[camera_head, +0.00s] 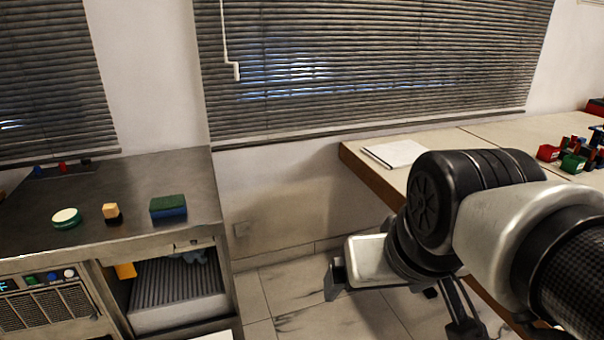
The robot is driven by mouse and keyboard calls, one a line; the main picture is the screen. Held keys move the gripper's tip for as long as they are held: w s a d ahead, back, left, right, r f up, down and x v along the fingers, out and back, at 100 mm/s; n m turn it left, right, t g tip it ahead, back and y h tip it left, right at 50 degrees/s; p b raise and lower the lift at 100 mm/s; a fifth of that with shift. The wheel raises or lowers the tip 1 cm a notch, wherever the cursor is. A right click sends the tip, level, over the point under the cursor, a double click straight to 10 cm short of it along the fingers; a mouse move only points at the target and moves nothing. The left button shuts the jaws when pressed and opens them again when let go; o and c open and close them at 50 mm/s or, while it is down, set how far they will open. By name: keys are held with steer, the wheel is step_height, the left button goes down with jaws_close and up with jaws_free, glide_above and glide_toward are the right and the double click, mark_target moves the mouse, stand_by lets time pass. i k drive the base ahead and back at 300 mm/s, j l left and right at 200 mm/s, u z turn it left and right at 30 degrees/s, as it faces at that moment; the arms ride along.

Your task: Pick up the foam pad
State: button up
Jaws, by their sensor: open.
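A block with a green top and a blue lower part (168,206) lies on the dark counter at the left. It looks like the foam pad, though I cannot confirm its material from here. Nothing touches it. My gripper (400,300) is at the lower middle, well to the right of the block and over the floor gap between the counter and the table. It is open and appears empty. My arm hides part of the gripper.
On the dark counter (130,178) are a round green-and-white item (66,218) and a small tan-and-black block (111,213). A ridged grey thing (180,287) sits on a shelf below. The light table (480,146) bears a white sheet (394,153) and several coloured bins (573,163).

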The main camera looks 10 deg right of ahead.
mark_target(112, 214)
steer(key=u, duration=1.35)
